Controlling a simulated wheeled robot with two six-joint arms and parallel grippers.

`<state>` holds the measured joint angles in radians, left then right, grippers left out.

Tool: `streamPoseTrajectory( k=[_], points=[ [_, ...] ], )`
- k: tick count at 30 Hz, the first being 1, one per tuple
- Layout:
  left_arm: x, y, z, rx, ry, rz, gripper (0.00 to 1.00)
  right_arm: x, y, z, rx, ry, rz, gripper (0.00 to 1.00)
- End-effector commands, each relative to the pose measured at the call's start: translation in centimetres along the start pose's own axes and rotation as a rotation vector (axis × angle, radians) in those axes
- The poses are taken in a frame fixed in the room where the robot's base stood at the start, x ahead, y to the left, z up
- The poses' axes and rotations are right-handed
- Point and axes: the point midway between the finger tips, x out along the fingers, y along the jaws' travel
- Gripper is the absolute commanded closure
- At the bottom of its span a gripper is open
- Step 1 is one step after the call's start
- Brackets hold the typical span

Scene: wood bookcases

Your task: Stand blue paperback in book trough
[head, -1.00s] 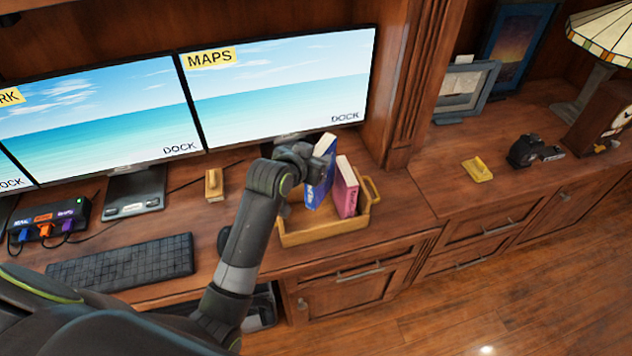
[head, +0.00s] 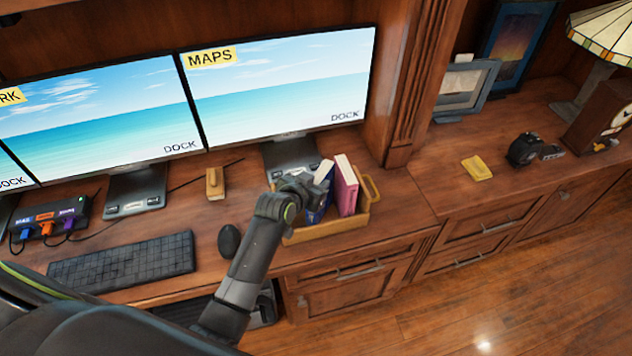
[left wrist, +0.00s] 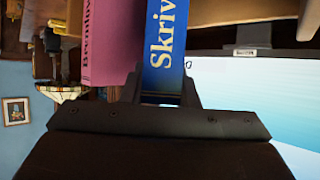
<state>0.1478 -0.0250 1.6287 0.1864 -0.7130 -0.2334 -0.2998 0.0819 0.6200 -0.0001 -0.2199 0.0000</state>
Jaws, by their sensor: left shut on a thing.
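The blue paperback (head: 319,203) is upright with a slight tilt, its lower part down inside the wooden book trough (head: 330,231). My left gripper (head: 318,187) is shut on it from the left side. In the left wrist view the blue paperback (left wrist: 164,48) shows its lettered spine between my fingers. A pink book (head: 346,188) stands in the trough just to its right, and it also shows in the left wrist view (left wrist: 104,45). Whether the blue book touches the trough floor is hidden. My right gripper is not in view.
A monitor (head: 285,85) and its stand (head: 292,158) are behind the trough. A black mouse (head: 229,240) and a keyboard (head: 122,261) lie to the left. A small wooden block (head: 215,184) stands on the desk.

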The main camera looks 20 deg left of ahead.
Motion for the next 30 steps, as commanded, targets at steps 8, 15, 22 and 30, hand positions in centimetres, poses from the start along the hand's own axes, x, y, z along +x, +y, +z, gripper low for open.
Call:
streamPoseTrajectory(
  k=[8,15,22,30],
  points=[
    [0.1,0.0,0.2,0.0,0.0,0.0,0.51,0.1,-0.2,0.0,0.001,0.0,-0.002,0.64],
    [0.1,0.0,0.1,0.0,0.0,0.0,0.51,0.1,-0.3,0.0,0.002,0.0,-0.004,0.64],
    [-1.1,0.0,0.0,-0.001,0.0,0.0,0.51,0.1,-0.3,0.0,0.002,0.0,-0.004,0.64],
    [-5.2,0.0,0.0,-0.001,0.001,0.0,0.51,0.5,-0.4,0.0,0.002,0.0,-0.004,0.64]
  ],
)
